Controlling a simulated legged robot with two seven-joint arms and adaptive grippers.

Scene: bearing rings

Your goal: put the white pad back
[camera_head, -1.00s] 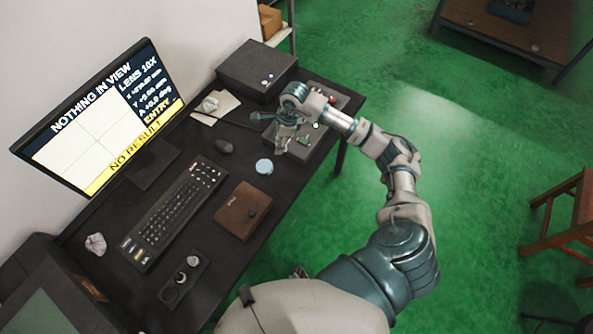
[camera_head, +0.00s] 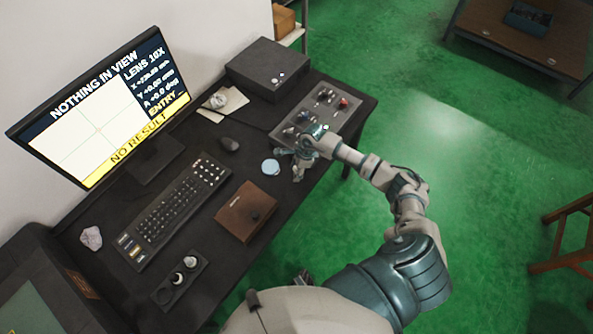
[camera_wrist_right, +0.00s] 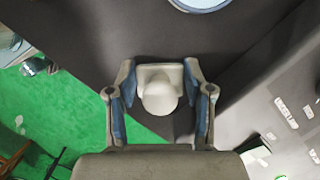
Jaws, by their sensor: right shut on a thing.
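My right gripper (camera_head: 292,160) is over the desk, just right of a pale blue round disc (camera_head: 270,166). In the right wrist view the gripper (camera_wrist_right: 160,100) is shut on an off-white piece, a squarish plate with a round knob, which I take for the white pad (camera_wrist_right: 160,92). The pad is hard to make out in the head view. The disc's edge shows at the top of the wrist view (camera_wrist_right: 200,3). A small dark tray (camera_head: 163,297) with round, partly white pieces lies at the desk's near end. My left gripper is not in view.
A grey panel with several knobs (camera_head: 345,115) lies behind the gripper. A black box (camera_head: 268,68), mouse (camera_head: 229,144), keyboard (camera_head: 178,212), brown case (camera_head: 240,212) and monitor (camera_head: 100,110) occupy the desk. Crumpled white pieces (camera_head: 91,238) lie about. Green floor is right of the desk.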

